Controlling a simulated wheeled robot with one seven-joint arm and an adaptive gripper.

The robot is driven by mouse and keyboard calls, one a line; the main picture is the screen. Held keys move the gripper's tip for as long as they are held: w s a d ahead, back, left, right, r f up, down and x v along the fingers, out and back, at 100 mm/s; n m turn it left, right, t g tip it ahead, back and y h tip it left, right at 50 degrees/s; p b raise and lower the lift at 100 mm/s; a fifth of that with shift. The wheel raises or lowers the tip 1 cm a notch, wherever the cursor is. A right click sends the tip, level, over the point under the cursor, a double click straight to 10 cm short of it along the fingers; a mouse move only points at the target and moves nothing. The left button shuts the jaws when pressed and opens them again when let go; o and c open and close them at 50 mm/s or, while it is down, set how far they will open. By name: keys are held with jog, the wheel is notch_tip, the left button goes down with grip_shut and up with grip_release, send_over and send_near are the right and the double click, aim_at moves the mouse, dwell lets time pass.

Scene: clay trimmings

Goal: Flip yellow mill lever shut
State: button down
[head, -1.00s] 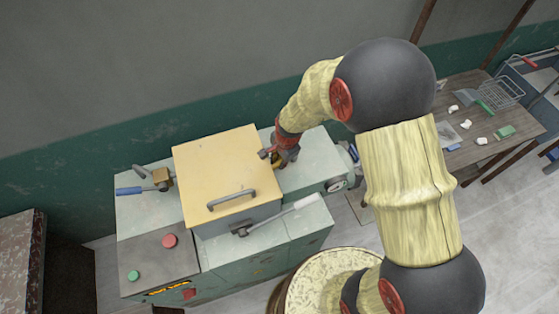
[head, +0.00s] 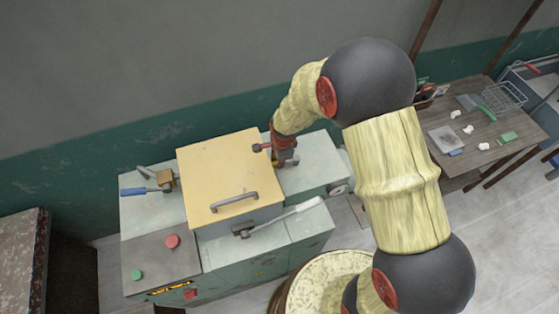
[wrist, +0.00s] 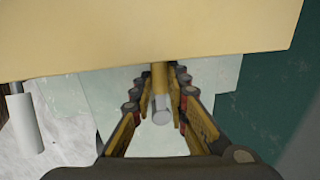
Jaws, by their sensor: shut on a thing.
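The yellow mill lever (wrist: 160,78) shows in the wrist view as a short yellow bar with a grey rounded end, standing between my fingers. My gripper (wrist: 160,100) is shut on it, with one finger on each side. In the head view my gripper (head: 284,158) is at the right edge of the mill's tan lid (head: 222,170); there the lever is mostly hidden by my gripper. The green-grey mill (head: 310,160) stands against the wall, its lid lying flat on top.
A blue-handled lever (head: 146,190) is on the mill's left and a white-handled lever (head: 290,215) at its front right. Red (head: 172,241) and green (head: 137,274) buttons sit on the front panel. A wooden table (head: 470,150) with white scraps and a wire basket stands at right.

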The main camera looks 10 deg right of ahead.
jog(key=c, duration=1.7)
grip_release()
jog(key=shift+c, duration=0.2)
notch_tip(320, 180, up, 12)
jog(key=s, duration=0.2)
jog(key=shift+d+f, duration=0.15)
jog(key=shift+d, duration=0.05)
jog(key=shift+s, duration=0.1)
